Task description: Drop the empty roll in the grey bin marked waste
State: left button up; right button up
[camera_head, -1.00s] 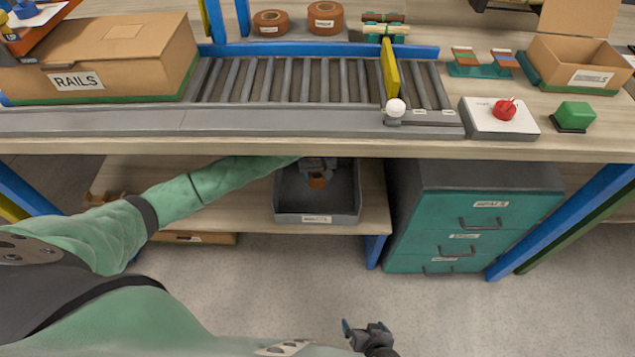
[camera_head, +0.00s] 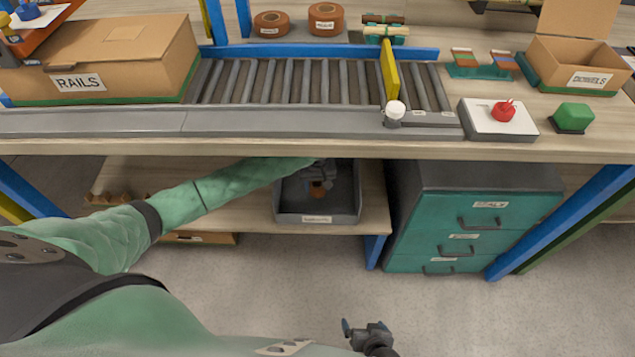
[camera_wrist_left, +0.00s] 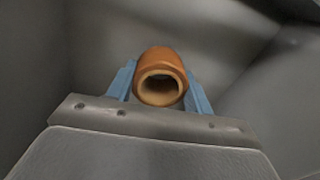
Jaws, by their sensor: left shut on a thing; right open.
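The grey bin (camera_head: 288,215) stands on the lower shelf under the bench, with a label on its front that is too small to read. My left gripper (camera_head: 318,184) is inside the bin's outline, under the bench edge, shut on the empty roll (camera_head: 317,191). In the left wrist view the roll (camera_wrist_left: 160,77) is a short orange-brown tube with an open hollow end, between the blue fingertips (camera_wrist_left: 160,85). Grey bin walls (camera_wrist_left: 265,90) surround it there. My right gripper (camera_head: 365,332) is open and empty, low over the floor.
The bench edge (camera_head: 300,149) runs above the bin and my left forearm. A green drawer cabinet (camera_head: 470,220) stands right of the bin. On the bench are a roller conveyor (camera_head: 290,82), a RAILS box (camera_head: 110,60) and two brown rolls (camera_head: 325,18). The floor in front is clear.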

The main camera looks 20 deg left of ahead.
pick_arm(q)
jog(key=o, duration=0.9)
jog(key=shift+o, duration=0.2)
jog(key=shift+r+b, duration=0.35)
jog(key=shift+b, duration=0.4)
notch_tip(320, 180, up, 8)
jog(key=p, duration=0.1)
